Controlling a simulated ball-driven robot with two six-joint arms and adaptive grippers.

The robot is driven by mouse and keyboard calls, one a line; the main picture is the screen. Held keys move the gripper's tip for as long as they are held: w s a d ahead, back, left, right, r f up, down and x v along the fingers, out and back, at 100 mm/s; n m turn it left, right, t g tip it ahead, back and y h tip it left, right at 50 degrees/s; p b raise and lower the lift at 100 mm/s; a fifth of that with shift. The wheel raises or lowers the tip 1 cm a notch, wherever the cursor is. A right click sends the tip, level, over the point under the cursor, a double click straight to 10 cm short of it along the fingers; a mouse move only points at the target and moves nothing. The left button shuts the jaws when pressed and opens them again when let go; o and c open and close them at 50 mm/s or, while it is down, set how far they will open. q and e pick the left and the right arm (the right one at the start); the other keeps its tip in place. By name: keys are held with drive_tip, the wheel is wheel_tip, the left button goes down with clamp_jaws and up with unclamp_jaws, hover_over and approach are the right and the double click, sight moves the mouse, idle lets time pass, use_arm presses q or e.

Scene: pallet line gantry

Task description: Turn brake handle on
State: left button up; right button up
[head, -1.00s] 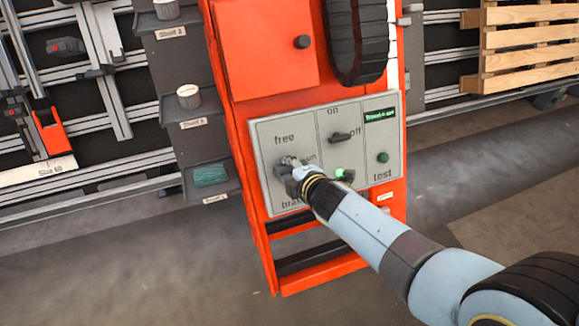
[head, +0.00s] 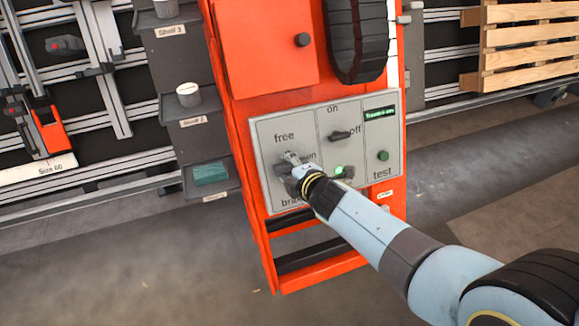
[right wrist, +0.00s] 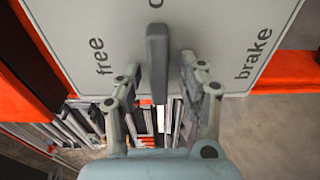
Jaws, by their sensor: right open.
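The grey control panel (head: 350,112) on the orange cabinet has a left section marked "free" above and "brake" below. The brake handle (right wrist: 157,58) is a dark grey bar in the right wrist view, standing out between the "free" and "brake" labels. My right gripper (right wrist: 160,72) is open, with one finger on either side of the handle. I cannot tell whether either finger touches it. In the head view my right gripper (head: 294,168) is in front of the panel's left section and hides most of the handle. My left gripper is not in view.
Right of the handle are a black on/off switch (head: 340,135), a lit green button (head: 342,171), a small display (head: 380,114) and a green test button (head: 382,156). Shelves (head: 190,120) stand left of the cabinet. A wooden pallet (head: 530,45) is at the right.

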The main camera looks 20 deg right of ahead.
idle(0.3)
